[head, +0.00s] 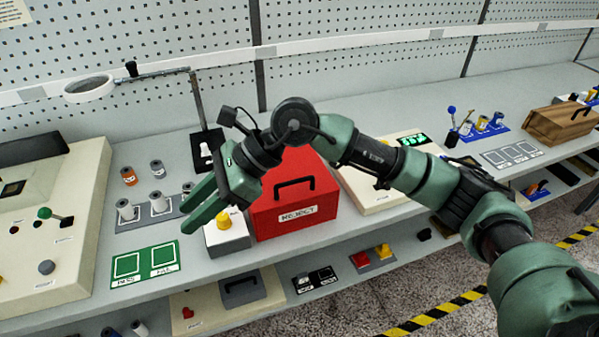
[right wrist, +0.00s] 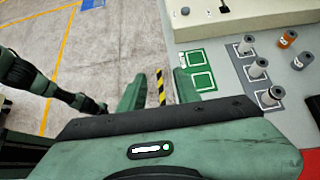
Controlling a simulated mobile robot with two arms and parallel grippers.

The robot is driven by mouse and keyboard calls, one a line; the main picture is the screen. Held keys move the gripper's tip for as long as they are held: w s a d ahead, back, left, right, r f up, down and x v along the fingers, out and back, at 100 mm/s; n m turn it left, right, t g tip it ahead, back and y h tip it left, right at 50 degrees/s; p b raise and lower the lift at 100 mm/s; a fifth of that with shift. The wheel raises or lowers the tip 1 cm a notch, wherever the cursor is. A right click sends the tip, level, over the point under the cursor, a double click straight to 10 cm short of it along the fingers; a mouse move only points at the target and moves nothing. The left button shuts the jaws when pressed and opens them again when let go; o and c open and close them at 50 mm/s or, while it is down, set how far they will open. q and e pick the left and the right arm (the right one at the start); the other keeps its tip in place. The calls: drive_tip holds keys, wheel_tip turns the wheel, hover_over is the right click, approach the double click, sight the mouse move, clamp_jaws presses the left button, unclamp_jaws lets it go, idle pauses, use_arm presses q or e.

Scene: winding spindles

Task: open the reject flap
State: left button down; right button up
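The red reject box (head: 322,215) stands on the bench in the middle of the head view. A black handle (head: 294,185) sits above its white REJECT label (head: 298,214). Its flap looks shut. My right arm passes over it and hides part of its top and back. My right gripper (head: 188,206) is left of the red box, above the bench, apart from the handle. In the right wrist view its two green fingers (right wrist: 158,90) are spread with nothing between them. My left gripper is not visible.
A yellow button (head: 223,219) on a pale box stands just left of the red box, close to my right gripper. Green pass and fail mats (head: 145,264) and several spindles (head: 159,202) lie farther left. A magnifier lamp (head: 90,88) stands behind.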

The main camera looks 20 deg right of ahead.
drive_tip(key=w+d+f+t+h, duration=0.15)
drive_tip(key=w+d+h, duration=0.45)
drive_tip(key=d, duration=0.7)
drive_tip(key=h, duration=0.5)
approach(299, 179)
drive_tip(key=shift+t, duration=0.45)
drive_tip(key=f, duration=0.2)
drive_tip(key=f+p, duration=0.1)
drive_tip(key=f, duration=0.1)
drive_tip(key=f+p, duration=0.1)
drive_tip(key=f, duration=0.1)
drive_tip(key=shift+w+d+f, duration=0.2)
drive_tip(key=shift+d+f, duration=0.1)
drive_tip(key=shift+w+a+f, duration=0.1)
drive_tip(key=shift+f, duration=0.5)
drive_tip(key=shift+c, duration=0.3)
clamp_jaws()
drive_tip(key=shift+r, duration=0.1)
